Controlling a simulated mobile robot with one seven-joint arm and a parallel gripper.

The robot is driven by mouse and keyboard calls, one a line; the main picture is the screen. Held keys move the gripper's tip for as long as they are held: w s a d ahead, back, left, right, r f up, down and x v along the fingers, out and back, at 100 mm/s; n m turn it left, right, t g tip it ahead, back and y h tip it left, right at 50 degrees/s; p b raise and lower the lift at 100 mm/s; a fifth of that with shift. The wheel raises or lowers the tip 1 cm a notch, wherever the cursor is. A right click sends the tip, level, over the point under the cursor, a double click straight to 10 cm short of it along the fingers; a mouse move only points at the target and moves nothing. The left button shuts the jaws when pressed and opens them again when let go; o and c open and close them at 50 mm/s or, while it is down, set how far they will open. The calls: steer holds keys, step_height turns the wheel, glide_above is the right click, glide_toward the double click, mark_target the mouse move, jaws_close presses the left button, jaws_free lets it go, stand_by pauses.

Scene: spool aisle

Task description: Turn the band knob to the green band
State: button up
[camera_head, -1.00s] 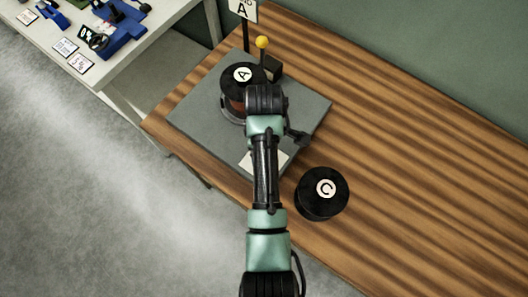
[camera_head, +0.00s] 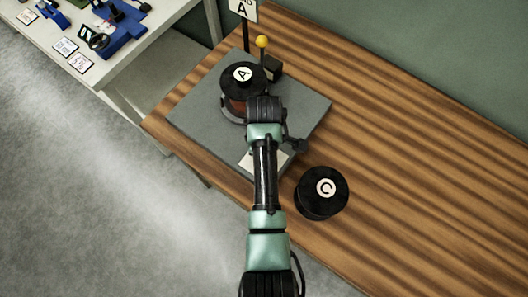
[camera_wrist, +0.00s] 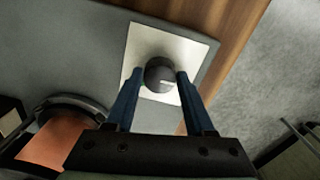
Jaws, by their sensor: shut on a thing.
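The band knob (camera_wrist: 158,76) is a small dark round knob with a pale mark on its face. It sits on a white plate (camera_wrist: 190,52) near the edge of the grey base, which the head view also shows (camera_head: 190,112). My gripper (camera_wrist: 160,82) has its two blue fingers on either side of the knob and is shut on it. In the head view my arm hides the knob and fingers, with only part of the white plate (camera_head: 250,159) showing.
A black spool A (camera_head: 227,80) with copper winding stands on the grey base close to my wrist. Behind it are a yellow-balled lever (camera_head: 262,42) and an A sign (camera_head: 242,9). Spool C (camera_head: 322,199) stands right of my arm. The wooden bench (camera_head: 420,170) is clear further right.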

jaws_close()
steer(key=shift+m, duration=0.3)
steer(key=m+p, duration=0.2)
steer(key=m, duration=0.2)
steer(key=shift+r+p, duration=0.15)
steer(key=shift+p, duration=0.15)
steer(key=m+p, duration=0.1)
steer(key=m, duration=0.3)
steer(key=m+p, duration=0.1)
steer(key=m, duration=0.2)
steer(key=shift+m, duration=0.3)
steer(key=m+p, duration=0.1)
steer(key=m, duration=0.5)
steer(key=shift+w, duration=0.1)
steer(key=m+p, duration=0.1)
steer(key=m, duration=0.6)
